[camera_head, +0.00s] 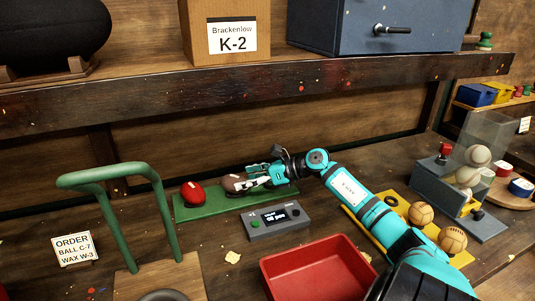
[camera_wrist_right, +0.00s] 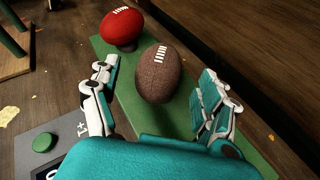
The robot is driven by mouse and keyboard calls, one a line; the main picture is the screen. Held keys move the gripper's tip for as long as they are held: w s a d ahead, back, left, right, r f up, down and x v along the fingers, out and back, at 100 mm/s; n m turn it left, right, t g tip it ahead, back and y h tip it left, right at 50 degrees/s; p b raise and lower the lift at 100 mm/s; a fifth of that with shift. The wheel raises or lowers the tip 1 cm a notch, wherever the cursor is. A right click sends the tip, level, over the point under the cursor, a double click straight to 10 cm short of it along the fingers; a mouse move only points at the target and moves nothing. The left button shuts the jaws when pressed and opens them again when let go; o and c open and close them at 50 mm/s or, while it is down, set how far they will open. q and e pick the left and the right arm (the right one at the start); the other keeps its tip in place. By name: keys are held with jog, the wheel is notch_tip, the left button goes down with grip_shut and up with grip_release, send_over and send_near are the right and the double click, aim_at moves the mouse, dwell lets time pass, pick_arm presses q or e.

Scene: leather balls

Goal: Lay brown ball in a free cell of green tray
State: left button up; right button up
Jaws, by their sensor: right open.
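The green tray (camera_head: 218,210) lies at the back of the bench; it also shows in the right wrist view (camera_wrist_right: 128,88). The red ball (camera_head: 192,193) sits at the tray's left end and shows at the top of the wrist view (camera_wrist_right: 121,26). The brown ball (camera_wrist_right: 158,75) with white laces stands at the tray beside the red one, partly covered by my gripper in the head view (camera_head: 232,183). My right gripper (camera_wrist_right: 160,70) is open, one finger on each side of the brown ball, with visible gaps. The brown ball's underside is hidden. My left gripper is out of view.
A grey device with a screen (camera_head: 276,220) stands just in front of the tray. A red bin (camera_head: 318,268) is nearer. A green tubular frame (camera_head: 110,176) rises at left. A yellow tray (camera_head: 398,206) with tan balls lies right. A shelf (camera_head: 290,88) overhangs behind.

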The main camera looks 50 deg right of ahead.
jog(key=v, duration=0.8)
jog(key=shift+s+b, duration=0.25)
jog(key=shift+b, duration=0.15)
jog(key=shift+r, duration=0.15)
